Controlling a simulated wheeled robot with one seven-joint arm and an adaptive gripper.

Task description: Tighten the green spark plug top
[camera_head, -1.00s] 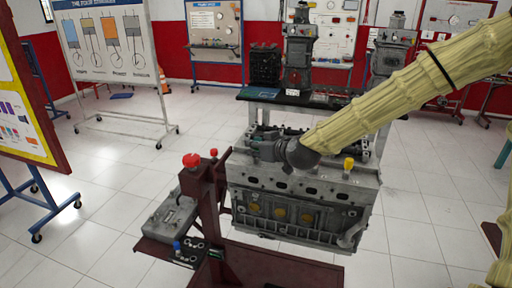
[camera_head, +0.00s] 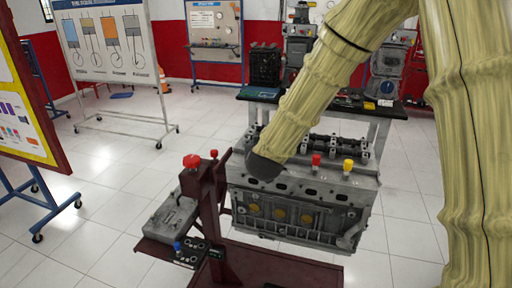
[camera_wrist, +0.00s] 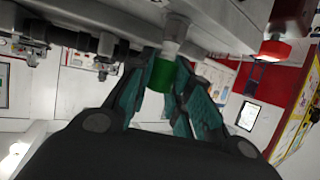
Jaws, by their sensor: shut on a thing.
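The green spark plug top (camera_wrist: 162,75) shows in the wrist view between the fingers of my gripper (camera_wrist: 160,78), on a pale stem at the engine block. The teal fingers are shut on it from both sides. In the head view, the dark end of my arm is low over the left part of the engine block (camera_head: 300,218); my fingers and the green top are hidden there. A red top (camera_head: 316,160) and a yellow top (camera_head: 348,165) stand upright on the block to the right of my arm.
A maroon stand with red knobs (camera_head: 191,161) is close to the left of the block. A grey box (camera_head: 172,217) sits on its shelf. A bench with other engine parts (camera_head: 384,65) is behind.

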